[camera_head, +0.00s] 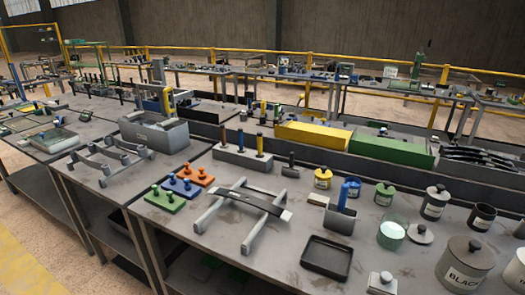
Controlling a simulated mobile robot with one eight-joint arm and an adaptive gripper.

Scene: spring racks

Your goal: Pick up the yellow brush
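A grey block (243,159) stands near the middle of the front table. Several slim upright tools stand in it, among them a blue one (241,139) and a yellow one (260,146) at its right end. The yellow one may be the yellow brush; it is too small to make out bristles. My gripper is not in view.
A leaf-spring rack (240,214), colored peg plates (165,200) and a black tray (326,256) lie in front. Jars and pots (465,265) crowd the right. Yellow (313,134) and green (391,150) boxes stand behind. Bare tabletop shows between items.

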